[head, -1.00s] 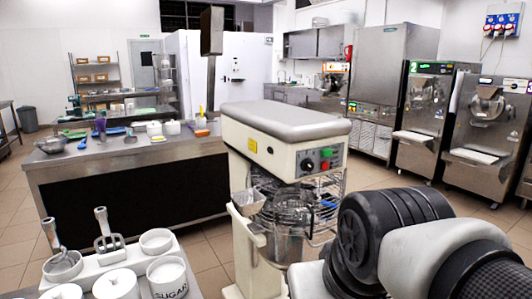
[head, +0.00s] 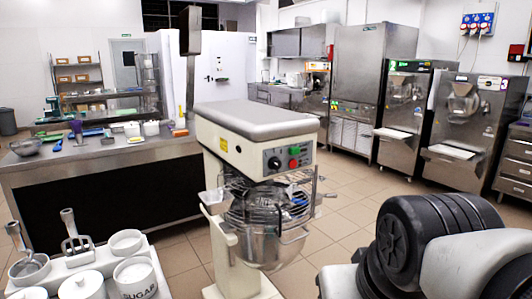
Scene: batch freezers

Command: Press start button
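A cream planetary mixer (head: 255,121) with a grey top stands in the middle of the head view. Its front panel carries a green button (head: 293,151), a red button (head: 293,163) just below it, and a black dial (head: 274,162) to the left. A steel bowl (head: 270,240) hangs under the mixer head behind a wire guard. Two steel batch freezers (head: 401,105) and (head: 467,125) stand at the back right, with dark control strips near their tops; button details there are too small to tell. My gripper is not in view; only my arm's links show at the lower right.
A steel worktable (head: 100,160) with tools and tubs stands left. A white tray holder with a sugar pot (head: 135,278) is at the lower left. A drawer unit (head: 515,165) stands at the right edge. Tiled floor (head: 350,195) is open between mixer and freezers.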

